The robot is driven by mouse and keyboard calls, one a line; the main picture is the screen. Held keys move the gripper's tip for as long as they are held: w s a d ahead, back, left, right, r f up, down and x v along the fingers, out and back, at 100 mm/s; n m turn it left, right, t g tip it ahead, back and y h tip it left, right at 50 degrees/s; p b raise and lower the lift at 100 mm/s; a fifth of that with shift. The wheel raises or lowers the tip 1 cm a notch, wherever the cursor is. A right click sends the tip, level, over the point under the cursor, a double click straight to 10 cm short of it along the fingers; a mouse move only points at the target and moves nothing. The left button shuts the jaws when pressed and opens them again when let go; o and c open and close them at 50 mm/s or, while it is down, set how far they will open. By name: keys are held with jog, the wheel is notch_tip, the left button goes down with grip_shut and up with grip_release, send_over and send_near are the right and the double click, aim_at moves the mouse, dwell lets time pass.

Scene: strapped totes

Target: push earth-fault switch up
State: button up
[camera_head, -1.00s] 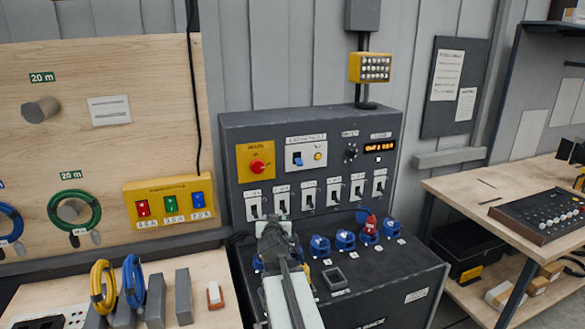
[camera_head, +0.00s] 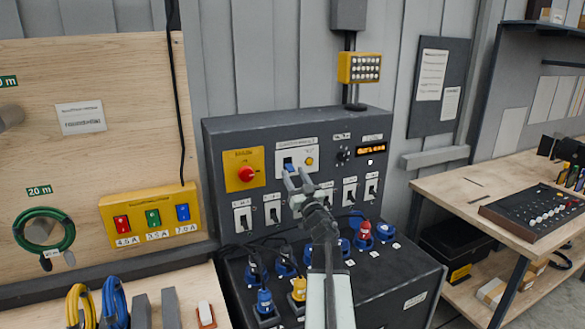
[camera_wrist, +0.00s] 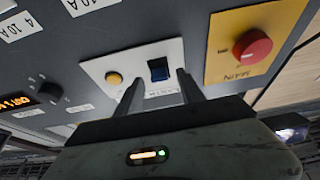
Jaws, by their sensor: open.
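The earth-fault switch (camera_head: 288,162) is a blue rocker on a white plate, beside a small yellow button, on the upright face of the dark grey panel. My gripper (camera_head: 297,178) is open and empty, just below and in front of that plate. In the wrist view, which shows the panel upside down, the blue switch (camera_wrist: 158,69) appears between the two fingertips of my gripper (camera_wrist: 158,80). I cannot tell whether a finger touches the plate. The rocker's position is too small to read.
Breaker switches line the row below. Blue, red and yellow plugs stand on the sloped lower deck.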

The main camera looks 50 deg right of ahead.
jog(key=x, duration=0.2)
jog(key=shift+w+d+r, duration=0.1)
jog(key=shift+w, duration=0.15)
grip_shut()
jog(key=p, duration=0.2)
jog(key=r+g+p, duration=0.1)
jog(key=p, duration=0.2)
jog(key=shift+s+r+y, duration=0.15)
jog(key=shift+r+y, duration=0.1)
jog(key=shift+y, duration=0.05)
jog(key=r+g+p, duration=0.1)
jog(key=g+p, duration=0.1)
jog(key=p, duration=0.3)
jog(key=shift+r+g+y+p, duration=0.1)
jog(key=shift+g+y+p, duration=0.2)
jog(key=shift+y+p, duration=0.1)
jog(key=g+p, duration=0.1)
jog(key=p, duration=0.2)
jog(key=g+y+p, duration=0.1)
jog(key=p, duration=0.2)
jog(key=shift+r, duration=0.25)
jog(key=shift+g+p, duration=0.7)
jog(key=shift+p, duration=0.5)
jog(key=shift+f+y+p, duration=0.2)
jog(key=shift+y+p, duration=0.1)
